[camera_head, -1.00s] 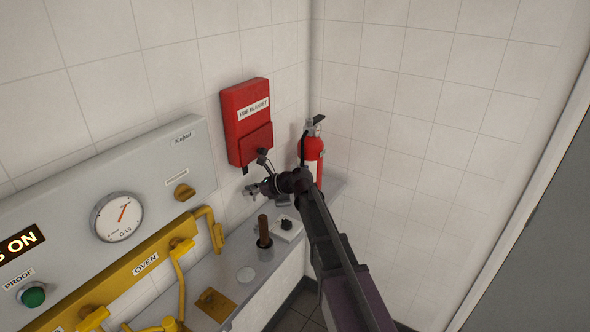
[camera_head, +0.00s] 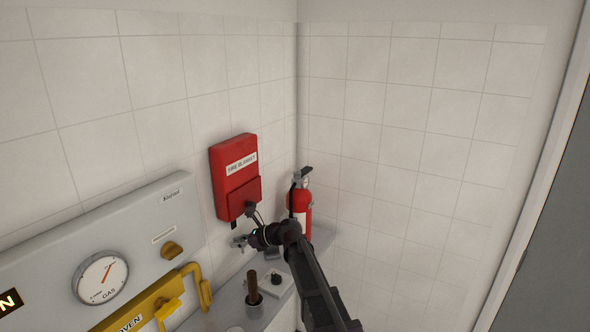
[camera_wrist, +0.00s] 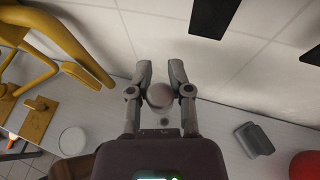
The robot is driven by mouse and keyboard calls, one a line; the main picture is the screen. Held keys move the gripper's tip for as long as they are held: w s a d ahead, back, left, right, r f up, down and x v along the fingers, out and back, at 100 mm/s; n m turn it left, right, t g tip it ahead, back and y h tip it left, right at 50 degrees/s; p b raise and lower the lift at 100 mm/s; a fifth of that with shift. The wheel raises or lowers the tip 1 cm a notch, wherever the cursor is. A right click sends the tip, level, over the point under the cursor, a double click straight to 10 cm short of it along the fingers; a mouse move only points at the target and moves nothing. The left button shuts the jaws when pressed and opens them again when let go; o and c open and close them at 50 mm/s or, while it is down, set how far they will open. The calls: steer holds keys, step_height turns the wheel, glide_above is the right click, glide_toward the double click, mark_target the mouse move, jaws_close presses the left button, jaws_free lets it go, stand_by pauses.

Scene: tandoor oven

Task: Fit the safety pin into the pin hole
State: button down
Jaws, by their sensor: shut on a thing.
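My gripper (camera_head: 239,242) is in front of the tiled wall, just below the red fire blanket box and left of the red fire extinguisher (camera_head: 300,211). In the wrist view the two grey fingers (camera_wrist: 161,70) stand a little apart, with a small pale round thing (camera_wrist: 160,95) between them. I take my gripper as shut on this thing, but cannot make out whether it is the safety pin. The extinguisher has a dark handle on top. The pin hole is too small to make out. A red edge of the extinguisher (camera_wrist: 306,166) shows in the wrist view.
The fire blanket box (camera_head: 235,178) hangs close above the gripper. A brown-handled tool (camera_head: 253,287) stands on the shelf beside a small white block (camera_head: 276,283). Yellow pipes (camera_head: 198,284) and the gas panel lie left. The right wall is bare.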

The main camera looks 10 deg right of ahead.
step_height(320, 180, up, 5)
steer(key=p, duration=0.4)
steer(key=shift+r+p, duration=0.2)
steer(key=shift+p, duration=0.2)
steer(key=shift+s, duration=0.15)
